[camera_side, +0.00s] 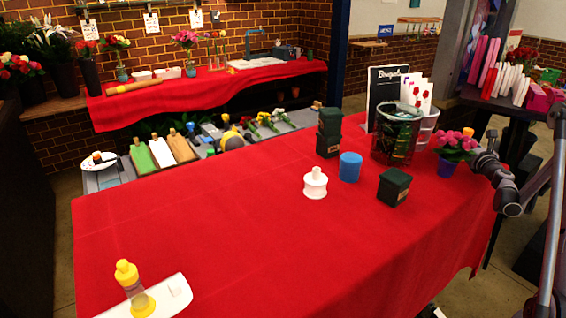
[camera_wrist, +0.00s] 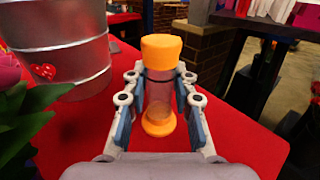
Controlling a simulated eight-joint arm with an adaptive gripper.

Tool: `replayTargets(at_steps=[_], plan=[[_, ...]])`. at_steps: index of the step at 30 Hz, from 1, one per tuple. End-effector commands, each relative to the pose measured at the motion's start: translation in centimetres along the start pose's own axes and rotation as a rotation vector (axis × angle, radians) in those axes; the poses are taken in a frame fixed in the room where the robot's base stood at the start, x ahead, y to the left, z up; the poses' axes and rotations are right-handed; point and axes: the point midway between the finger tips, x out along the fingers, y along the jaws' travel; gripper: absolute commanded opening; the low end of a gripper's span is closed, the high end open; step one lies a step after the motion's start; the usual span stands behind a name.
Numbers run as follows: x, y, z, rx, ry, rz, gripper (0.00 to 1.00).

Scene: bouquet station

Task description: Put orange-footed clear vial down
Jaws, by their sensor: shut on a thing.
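The orange-footed clear vial (camera_wrist: 160,97) shows in the wrist view, upright between the fingers, with an orange cap on top and a round orange foot below. My gripper (camera_wrist: 160,80) is shut on its clear body, one pad on each side. Red cloth shows below and around the foot; I cannot tell whether the foot touches it. A different yellow-capped vial (camera_side: 132,286) stands on a white tray (camera_side: 173,294) at front left.
A metal bucket (camera_wrist: 60,45) stands left of the vial, with pink flowers (camera_side: 455,143) nearby. The cloth edge lies close on the right. Green blocks (camera_side: 393,187), a blue cylinder (camera_side: 350,167) and a white stand (camera_side: 315,184) occupy the table's back right; its middle (camera_side: 220,220) is clear.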

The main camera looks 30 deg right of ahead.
Motion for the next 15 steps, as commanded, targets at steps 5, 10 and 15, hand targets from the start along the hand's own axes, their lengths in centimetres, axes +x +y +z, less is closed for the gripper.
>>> replayTargets(at_steps=[5, 10, 15], plan=[[0.02, -0.01, -0.26, 0.0, 0.0, 0.0, 0.47], [0.01, 0.0, -0.23, 0.0, 0.0, 0.0, 0.49], [0.0, 0.0, -0.1, 0.0, 0.0, 0.0, 0.49]])
